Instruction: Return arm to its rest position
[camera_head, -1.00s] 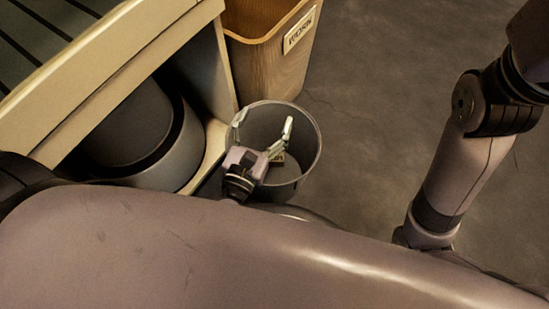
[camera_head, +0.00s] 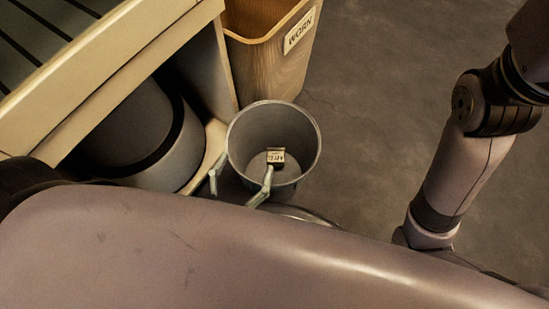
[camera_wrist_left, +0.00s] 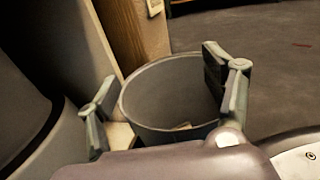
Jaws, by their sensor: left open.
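My left gripper (camera_head: 241,184) is open and empty at the near rim of a round grey bin. Only its two fingers show in the head view; my own body hides the rest. In the left wrist view its fingers (camera_wrist_left: 165,112) stand wide apart in front of the bin. The grey bin (camera_head: 240,138) stands upright on the floor, and it also shows in the left wrist view (camera_wrist_left: 150,95). A small box with a pale label (camera_head: 275,157) lies inside it at the bottom. My right arm is at the right of the head view; its gripper is not in view.
A wooden bin labelled WORN (camera_head: 262,70) stands behind the grey bin. A pale-edged table (camera_head: 110,75) is at the left, with a dark grey round object (camera_head: 150,130) under it. The floor (camera_head: 400,80) to the right of the bins is clear.

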